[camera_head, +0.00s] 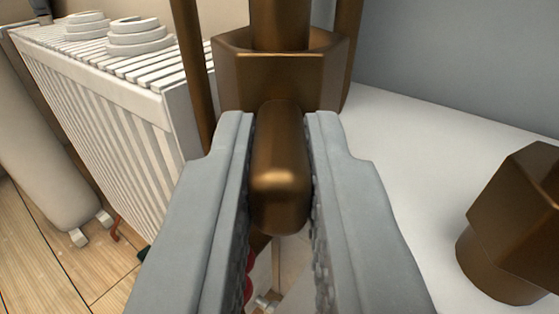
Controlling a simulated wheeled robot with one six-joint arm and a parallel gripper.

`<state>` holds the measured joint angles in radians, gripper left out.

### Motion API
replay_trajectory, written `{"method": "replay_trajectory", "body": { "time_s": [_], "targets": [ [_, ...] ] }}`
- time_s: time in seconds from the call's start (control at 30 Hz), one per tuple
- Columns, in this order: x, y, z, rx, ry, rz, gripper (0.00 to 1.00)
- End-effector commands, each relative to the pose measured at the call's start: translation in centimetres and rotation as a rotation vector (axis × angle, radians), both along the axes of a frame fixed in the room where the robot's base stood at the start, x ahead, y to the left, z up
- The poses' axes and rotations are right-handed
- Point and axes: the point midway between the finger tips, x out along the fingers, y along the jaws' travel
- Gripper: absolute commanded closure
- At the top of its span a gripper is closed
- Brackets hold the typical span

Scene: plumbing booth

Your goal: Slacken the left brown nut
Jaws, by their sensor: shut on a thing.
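The left brown nut (282,72) is a bronze-coloured hexagon at the top centre, with a brown pipe (280,22) rising out of it. My gripper (280,160) is just below it in the picture, one grey finger on each side of a rounded brown piece (281,185). The fingers are shut on this piece. It sits right against the front of the nut; I cannot tell whether it is part of the nut. A second brown hexagonal nut (522,205) is at the right edge, apart from my gripper and partly cut off by the frame.
A white slatted radiator (110,110) stands at the left, with stacked white rings (138,36) on top. A thin brown pipe (193,60) runs beside it. A pale cylinder (40,150) stands at the far left on a wooden floor (40,265).

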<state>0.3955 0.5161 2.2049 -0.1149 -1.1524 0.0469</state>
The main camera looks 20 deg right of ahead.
Motion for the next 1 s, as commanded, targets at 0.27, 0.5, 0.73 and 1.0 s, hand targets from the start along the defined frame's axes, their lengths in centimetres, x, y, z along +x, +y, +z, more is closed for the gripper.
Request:
{"method": "replay_trajectory", "body": {
  "time_s": [0.27, 0.5, 0.73, 1.0],
  "targets": [
    [0.1, 0.0, 0.1, -0.002, -0.002, 0.009, 1.00],
    [0.1, -0.1, 0.1, -0.001, -0.002, 0.008, 0.65],
    [0.0, 0.0, 0.0, 0.000, -0.001, 0.008, 0.65],
    [-1.8, 0.5, 0.0, 0.000, 0.000, 0.008, 0.65]
  ]
}}
